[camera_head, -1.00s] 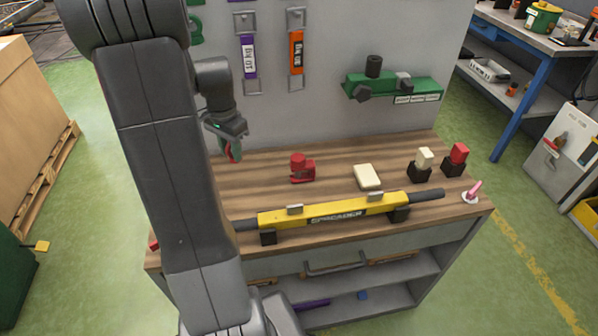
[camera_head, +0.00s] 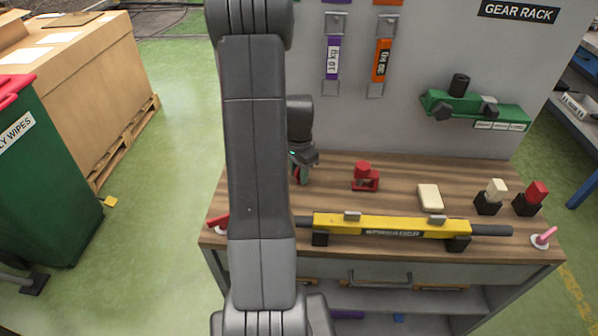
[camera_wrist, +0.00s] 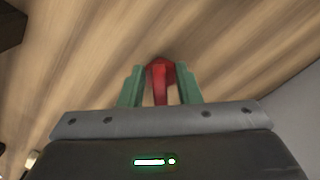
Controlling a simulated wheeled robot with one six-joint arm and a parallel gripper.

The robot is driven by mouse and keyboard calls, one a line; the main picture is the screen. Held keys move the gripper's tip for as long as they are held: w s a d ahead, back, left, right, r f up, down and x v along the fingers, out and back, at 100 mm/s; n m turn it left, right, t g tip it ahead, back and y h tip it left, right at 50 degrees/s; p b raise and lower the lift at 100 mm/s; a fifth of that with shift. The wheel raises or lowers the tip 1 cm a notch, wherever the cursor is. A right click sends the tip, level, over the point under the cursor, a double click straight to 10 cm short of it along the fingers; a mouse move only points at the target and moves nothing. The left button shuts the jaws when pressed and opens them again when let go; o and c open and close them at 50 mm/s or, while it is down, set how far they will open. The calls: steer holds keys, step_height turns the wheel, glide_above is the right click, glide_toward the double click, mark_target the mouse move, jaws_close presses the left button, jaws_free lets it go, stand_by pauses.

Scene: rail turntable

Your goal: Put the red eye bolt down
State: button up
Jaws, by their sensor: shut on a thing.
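My gripper (camera_head: 301,176) is over the left back part of the wooden bench top, partly behind my own arm in the head view. In the wrist view its two green fingers (camera_wrist: 160,90) are shut on the red eye bolt (camera_wrist: 160,75). The bolt sits between the fingertips with the wood of the bench beyond it. I cannot tell whether it touches the wood. In the head view the bolt is only a small bit of red between the fingers.
The bench top (camera_head: 395,172) carries a red block-like part (camera_head: 365,178), a cream block (camera_head: 430,197), two black holders (camera_head: 488,206) with cream and red tops, and a yellow spreader bar (camera_head: 390,227) along the front. A red piece (camera_head: 217,221) lies at the left edge. A grey panel (camera_head: 400,125) rises behind.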

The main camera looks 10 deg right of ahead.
steer(key=shift+f, duration=0.1)
steer(key=o, duration=1.1)
steer(key=shift+c, duration=0.2)
step_height(320, 180, up, 12)
